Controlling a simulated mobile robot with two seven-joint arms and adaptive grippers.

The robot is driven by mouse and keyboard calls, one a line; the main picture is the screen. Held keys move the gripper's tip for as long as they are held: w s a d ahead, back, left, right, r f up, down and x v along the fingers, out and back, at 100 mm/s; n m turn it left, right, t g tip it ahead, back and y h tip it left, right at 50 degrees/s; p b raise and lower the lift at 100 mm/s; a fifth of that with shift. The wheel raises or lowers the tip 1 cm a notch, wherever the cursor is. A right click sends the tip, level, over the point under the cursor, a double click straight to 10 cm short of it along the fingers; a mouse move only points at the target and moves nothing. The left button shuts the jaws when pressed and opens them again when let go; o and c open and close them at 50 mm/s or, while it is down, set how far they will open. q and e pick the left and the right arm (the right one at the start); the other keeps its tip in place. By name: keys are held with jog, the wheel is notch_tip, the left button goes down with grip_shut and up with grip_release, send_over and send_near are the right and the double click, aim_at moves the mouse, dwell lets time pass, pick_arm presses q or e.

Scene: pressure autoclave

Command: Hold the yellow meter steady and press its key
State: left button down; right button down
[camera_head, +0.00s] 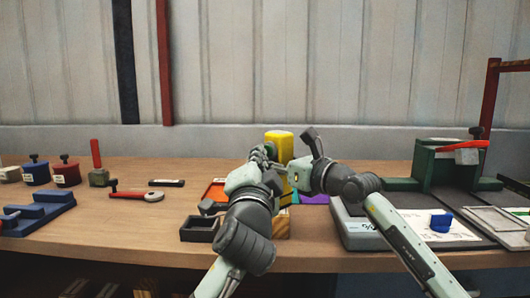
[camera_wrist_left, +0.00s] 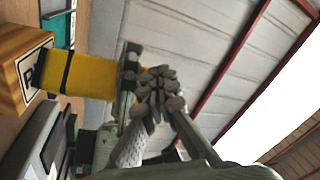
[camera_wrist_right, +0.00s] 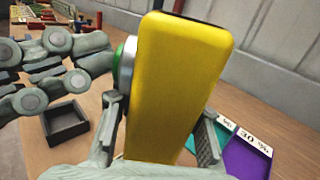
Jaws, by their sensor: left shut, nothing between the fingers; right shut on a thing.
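The yellow meter (camera_head: 279,143) stands upright above a wooden block (camera_head: 282,226). In the right wrist view the meter (camera_wrist_right: 178,75) fills the middle, with a silver collar and green disc (camera_wrist_right: 121,68), likely its key, on its left side. My right gripper (camera_wrist_right: 160,140) is shut on the meter, one finger on each side. My left gripper (camera_head: 264,153) is shut and empty beside the meter, close to the disc side; whether it touches cannot be told. In the left wrist view the left fingertips (camera_wrist_left: 158,78) are together, and the meter (camera_wrist_left: 90,75) lies beyond.
A small dark tray (camera_head: 199,229) and an orange tray (camera_head: 214,191) lie left of the meter. A purple compartment (camera_wrist_right: 247,160) is at its right. A grey device (camera_head: 360,232) and a green stand (camera_head: 430,165) stand farther right.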

dwell(0.4)
pick_arm(q)
jog(key=shift+s+a, duration=0.6)
jog(key=shift+s, duration=0.05)
jog(key=s+a, duration=0.3)
jog(key=shift+s+a, duration=0.3)
dwell(0.6)
pick_arm(e)
jog(key=c, duration=0.9)
grip_release()
